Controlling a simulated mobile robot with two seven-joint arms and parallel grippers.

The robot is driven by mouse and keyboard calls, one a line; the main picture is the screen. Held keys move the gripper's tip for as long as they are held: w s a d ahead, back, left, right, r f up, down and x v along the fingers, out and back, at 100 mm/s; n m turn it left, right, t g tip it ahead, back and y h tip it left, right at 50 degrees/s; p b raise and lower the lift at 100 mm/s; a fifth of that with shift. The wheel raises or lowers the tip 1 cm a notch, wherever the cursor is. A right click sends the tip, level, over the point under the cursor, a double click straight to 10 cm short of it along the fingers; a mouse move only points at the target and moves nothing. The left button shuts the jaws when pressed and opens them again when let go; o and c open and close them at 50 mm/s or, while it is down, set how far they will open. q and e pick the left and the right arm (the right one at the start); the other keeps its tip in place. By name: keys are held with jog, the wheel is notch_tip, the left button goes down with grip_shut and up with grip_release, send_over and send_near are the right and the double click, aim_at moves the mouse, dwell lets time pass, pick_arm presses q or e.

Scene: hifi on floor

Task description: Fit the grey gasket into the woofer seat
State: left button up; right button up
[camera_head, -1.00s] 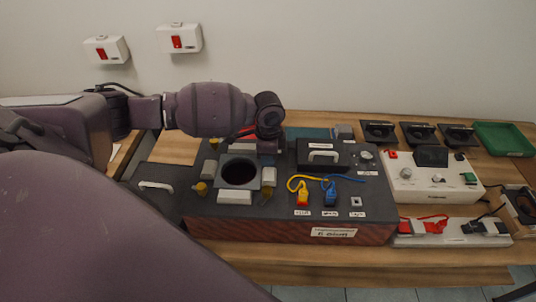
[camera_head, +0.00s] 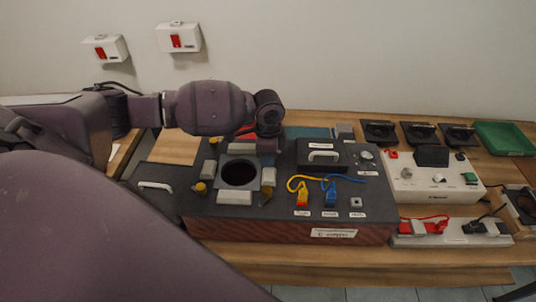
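The woofer seat is the round dark opening (camera_head: 239,174) in the top of the dark speaker cabinet (camera_head: 290,207). A thin grey square border (camera_head: 224,185) surrounds the opening. I cannot tell whether this border is the grey gasket or part of the seat. Pale blocks (camera_head: 235,198) and yellow-topped posts stand around it. My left gripper (camera_head: 267,158) points down just behind and right of the opening, close to the cabinet top. Its fingertips are small and dark, so whether it is open, shut or holding something is unclear. My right gripper is out of view.
Yellow and blue cables (camera_head: 328,185) and a black handled panel (camera_head: 322,155) lie right of the opening. A white control box (camera_head: 434,180), several black square units and a green tray (camera_head: 505,138) stand farther right. The table's front strip (camera_head: 350,262) is bare.

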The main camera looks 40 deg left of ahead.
pick_arm(q)
notch_tip(320, 180, up, 11)
jog(key=shift+f, duration=0.2)
jog(key=shift+r, duration=0.1)
dwell(0.4)
notch_tip(320, 180, up, 8)
jog(key=p, duration=0.3)
dwell(0.6)
jog(key=shift+s, duration=0.1)
dwell(0.4)
